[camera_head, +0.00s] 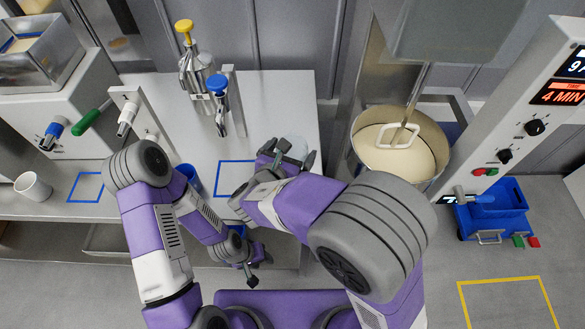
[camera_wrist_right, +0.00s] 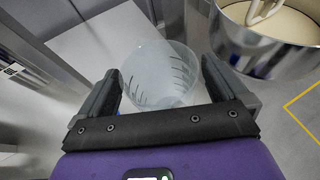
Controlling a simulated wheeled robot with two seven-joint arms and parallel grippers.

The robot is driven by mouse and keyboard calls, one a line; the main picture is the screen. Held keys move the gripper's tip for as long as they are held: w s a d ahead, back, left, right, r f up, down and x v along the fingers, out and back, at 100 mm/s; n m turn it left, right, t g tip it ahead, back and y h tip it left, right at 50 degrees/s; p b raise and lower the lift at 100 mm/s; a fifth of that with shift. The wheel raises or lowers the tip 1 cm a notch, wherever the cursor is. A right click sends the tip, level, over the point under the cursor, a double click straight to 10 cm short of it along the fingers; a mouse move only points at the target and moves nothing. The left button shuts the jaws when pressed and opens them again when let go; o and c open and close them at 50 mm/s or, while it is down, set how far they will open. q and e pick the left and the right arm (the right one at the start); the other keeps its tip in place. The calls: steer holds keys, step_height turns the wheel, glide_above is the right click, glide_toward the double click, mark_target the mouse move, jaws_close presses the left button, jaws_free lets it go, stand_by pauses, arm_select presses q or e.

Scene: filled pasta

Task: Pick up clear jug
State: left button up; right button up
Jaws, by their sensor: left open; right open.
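The clear jug (camera_wrist_right: 158,75) stands between the open fingers of my right gripper (camera_wrist_right: 160,88) in the right wrist view. It is translucent with dark graduation marks, and a gap shows beside the fingers. In the head view, the jug (camera_head: 291,150) is mostly hidden behind my right gripper (camera_head: 287,155), which is over the right part of the counter. My left gripper (camera_head: 251,270) is lower, in front of the counter edge, open and apart from the jug.
A steel mixer bowl (camera_head: 365,155) of pale dough stands right of the counter (camera_head: 285,100). Blue- and yellow-topped dispensers (camera_head: 220,100) stand at the back. A blue cup (camera_head: 188,177) is left of a blue square outline. A white cup (camera_head: 33,186) stands far left.

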steer(key=c, duration=1.3)
